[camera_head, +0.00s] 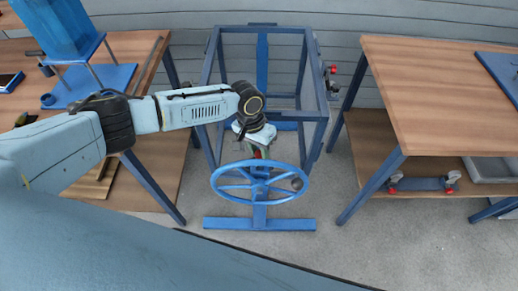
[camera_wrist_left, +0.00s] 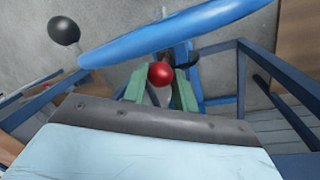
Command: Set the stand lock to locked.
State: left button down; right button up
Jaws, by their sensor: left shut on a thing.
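A blue stand frame (camera_head: 262,30) stands on the floor between two benches, with a blue handwheel (camera_head: 225,193) at its front. My left gripper (camera_head: 258,152) reaches down just behind the top of the wheel rim. In the left wrist view the gripper's green fingers (camera_wrist_left: 160,88) are on both sides of a red ball knob (camera_wrist_left: 160,73) and shut on it. The wheel rim (camera_wrist_left: 170,32) passes close beyond the knob, with a dark crank knob (camera_wrist_left: 64,30) at the left. The lever below the red knob is mostly hidden. My right gripper is not in view.
A wooden bench (camera_head: 440,90) stands at the right, with a blue caster plate (camera_head: 420,184) on its lower shelf. Another bench (camera_head: 135,45) stands at the left, under my left arm. Red-and-dark parts (camera_head: 331,76) sit on the frame's right side. Floor in front is clear.

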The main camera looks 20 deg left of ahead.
pick_arm(q)
jog(key=shift+s+f, duration=0.1)
jog(key=shift+f, duration=1)
jog(key=c, duration=1.1)
grip_release()
